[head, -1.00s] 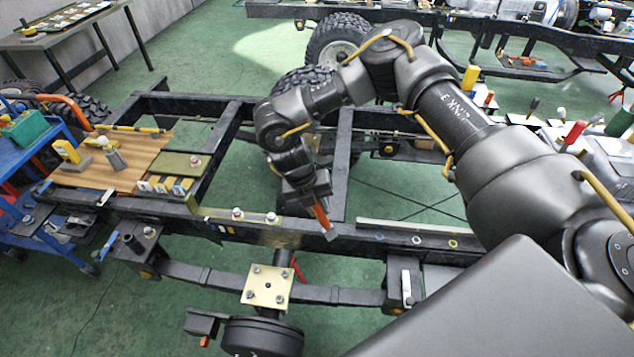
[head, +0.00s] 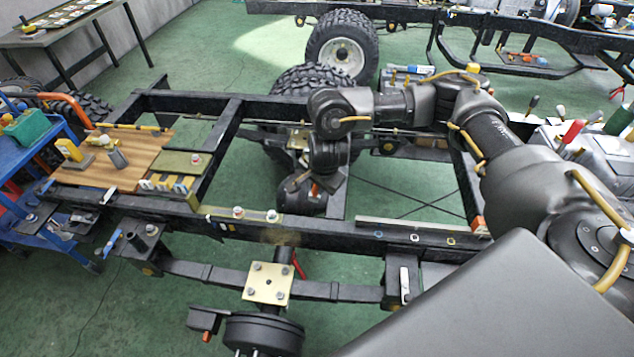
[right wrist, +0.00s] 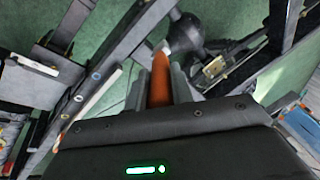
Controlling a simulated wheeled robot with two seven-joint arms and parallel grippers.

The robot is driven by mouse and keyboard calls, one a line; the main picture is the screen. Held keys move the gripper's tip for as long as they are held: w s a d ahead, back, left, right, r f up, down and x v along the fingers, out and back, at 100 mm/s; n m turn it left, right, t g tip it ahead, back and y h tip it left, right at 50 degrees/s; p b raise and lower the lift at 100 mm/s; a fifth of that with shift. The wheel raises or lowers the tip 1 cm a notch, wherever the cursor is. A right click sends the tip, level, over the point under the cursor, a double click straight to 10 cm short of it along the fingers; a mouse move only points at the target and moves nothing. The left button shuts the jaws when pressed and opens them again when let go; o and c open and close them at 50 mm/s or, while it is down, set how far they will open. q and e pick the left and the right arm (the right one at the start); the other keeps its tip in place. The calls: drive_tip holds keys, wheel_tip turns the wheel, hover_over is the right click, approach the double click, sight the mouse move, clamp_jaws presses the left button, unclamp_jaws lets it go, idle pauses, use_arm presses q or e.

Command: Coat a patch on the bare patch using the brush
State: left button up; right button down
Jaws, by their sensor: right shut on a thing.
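My right gripper (head: 300,197) hangs just behind the near black chassis rail (head: 345,237), and its fingers are mostly hidden behind its own body in the head view. In the right wrist view, the gripper (right wrist: 162,88) is shut on the orange handle of the brush (right wrist: 159,84). The brush's pale tip points away from the gripper. In the head view only a small orange bit of the brush (head: 314,189) shows. A brownish dull area on the near rail, which looks like the bare patch (head: 280,237), lies just in front of the gripper. My left gripper is not in view.
A brass-coloured bolted plate (head: 268,284) sits in front of the rail. A wooden board (head: 105,175) with tools lies on the frame at left, beside a blue cart (head: 15,160). Green floor shows through the frame openings.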

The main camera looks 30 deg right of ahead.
sight(317, 196)
drive_tip(key=shift+w+n, duration=0.1)
drive_tip(key=shift+n, duration=0.4)
wheel_tip(317, 196, down, 5)
drive_tip(key=b, duration=0.4)
